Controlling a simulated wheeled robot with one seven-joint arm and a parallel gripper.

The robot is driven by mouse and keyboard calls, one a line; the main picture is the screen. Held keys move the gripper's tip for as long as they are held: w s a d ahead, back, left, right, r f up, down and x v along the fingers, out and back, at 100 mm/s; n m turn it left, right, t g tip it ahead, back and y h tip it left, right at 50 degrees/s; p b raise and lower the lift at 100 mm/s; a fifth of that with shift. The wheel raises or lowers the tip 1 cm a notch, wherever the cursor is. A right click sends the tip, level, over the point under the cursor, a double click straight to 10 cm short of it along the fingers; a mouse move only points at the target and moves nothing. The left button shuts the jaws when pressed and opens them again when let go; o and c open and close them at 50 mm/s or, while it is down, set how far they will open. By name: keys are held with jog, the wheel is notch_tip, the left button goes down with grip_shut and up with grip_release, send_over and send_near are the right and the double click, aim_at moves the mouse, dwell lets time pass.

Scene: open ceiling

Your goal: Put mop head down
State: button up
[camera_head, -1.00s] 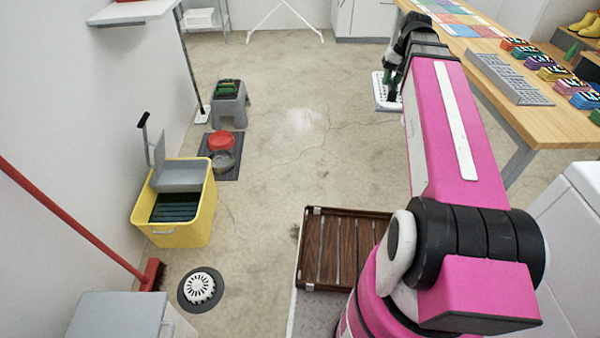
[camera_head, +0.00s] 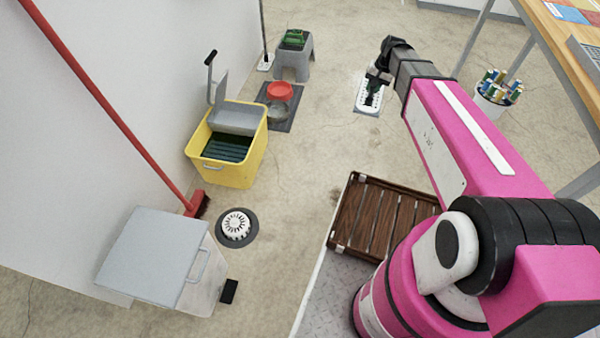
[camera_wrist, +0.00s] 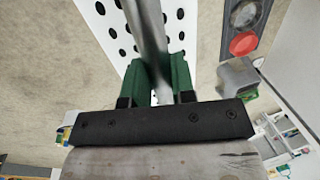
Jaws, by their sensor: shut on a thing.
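The mop head (camera_head: 373,98) is a white plate with dark holes and a grey stem. In the wrist view its perforated plate (camera_wrist: 110,28) lies beyond the fingertips. My gripper (camera_head: 376,82) has green fingers, shut on the grey stem; the fingers also show in the wrist view (camera_wrist: 158,75). In the head view the plate is over the concrete floor, to the right of the bowls. I cannot tell whether it touches the floor. My dark wrist hides part of it.
A yellow mop bucket (camera_head: 240,165), a red bowl (camera_head: 279,91) on a dark mat and a grey stool (camera_head: 295,65) stand left. A bin of cans (camera_head: 494,100) stands right. Floor between is clear.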

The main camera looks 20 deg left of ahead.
jog(key=s+a+f, duration=0.3)
jog(key=a+f, duration=0.8)
jog(key=f, duration=0.1)
jog(key=s+a+f, duration=0.6)
jog(key=f, duration=0.4)
jog(key=s+a+f+n, duration=0.1)
jog(key=s+a+f, duration=0.5)
jog(key=f, duration=0.3)
jog(key=s+a+f, duration=0.6)
jog(key=s+f, duration=0.1)
jog(key=f, duration=0.3)
jog(key=w+d+f, duration=0.1)
jog(key=w+f, duration=0.1)
jog(key=w, duration=0.1)
jog(key=w+d+f, duration=0.1)
jog(key=w+f, duration=0.1)
jog(key=w, duration=0.2)
jog(key=w+d+f, duration=0.1)
jog(key=w+f, duration=0.2)
jog(key=w, duration=0.1)
jog(key=shift+d+x, duration=0.2)
jog(key=shift+x, duration=0.75)
jog(key=shift+d+x, duration=0.2)
jog(key=shift+x, duration=0.7)
jog(key=shift+w+f, duration=0.1)
jog(key=shift+f, duration=0.15)
jog(key=o, duration=0.8)
